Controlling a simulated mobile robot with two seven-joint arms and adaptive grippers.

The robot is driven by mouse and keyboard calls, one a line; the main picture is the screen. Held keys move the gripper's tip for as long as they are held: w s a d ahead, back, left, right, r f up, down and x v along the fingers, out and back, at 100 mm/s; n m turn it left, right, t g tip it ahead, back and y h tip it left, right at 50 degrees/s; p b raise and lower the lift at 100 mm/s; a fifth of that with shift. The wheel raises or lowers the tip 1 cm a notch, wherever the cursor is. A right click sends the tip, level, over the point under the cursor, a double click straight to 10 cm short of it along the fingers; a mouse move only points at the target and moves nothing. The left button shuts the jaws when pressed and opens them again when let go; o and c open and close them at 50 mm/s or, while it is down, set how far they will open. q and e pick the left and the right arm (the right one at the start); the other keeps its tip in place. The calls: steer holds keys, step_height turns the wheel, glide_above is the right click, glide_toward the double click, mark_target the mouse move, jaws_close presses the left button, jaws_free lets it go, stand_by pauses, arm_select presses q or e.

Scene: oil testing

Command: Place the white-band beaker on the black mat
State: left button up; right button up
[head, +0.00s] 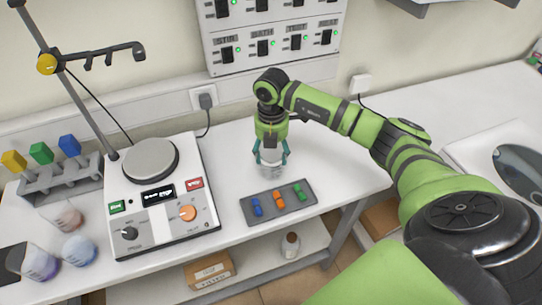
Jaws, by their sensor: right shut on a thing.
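My right gripper (270,154) points down and is shut on a clear glass beaker (270,167) behind the small grey tray. A pale whitish area shows on this beaker, which looks like the white-band beaker, but the band is too small to make out clearly. Whether its base touches the table cannot be told. A black flat patch that looks like the black mat (14,257) lies at the far left edge, partly cut off by the frame. A beaker with purple contents (40,265) stands at its right side. My left gripper is not in view.
A hotplate (160,234) with a tall clamp stand (68,82) lies between the held beaker and the mat. Beakers with bluish (80,250) and reddish (68,220) contents stand left of it. A rack (60,180) holds coloured pieces. A grey tray (296,203) lies in front.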

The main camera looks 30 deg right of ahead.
steer(key=shift+r+b, duration=0.35)
steer(key=shift+r, duration=0.1)
steer(key=s+d+r+b, duration=0.6)
steer(key=s+d+r, duration=0.1)
steer(key=d+r, duration=0.25)
steer(key=s+a+f+m, duration=0.1)
steer(key=s+a+m, duration=0.2)
steer(key=a+m, duration=2)
steer(key=shift+n, duration=0.3)
steer(key=shift+d+f, duration=0.15)
steer(key=shift+f, duration=1)
steer(key=shift+d+f, duration=0.1)
steer(key=shift+f, duration=1.05)
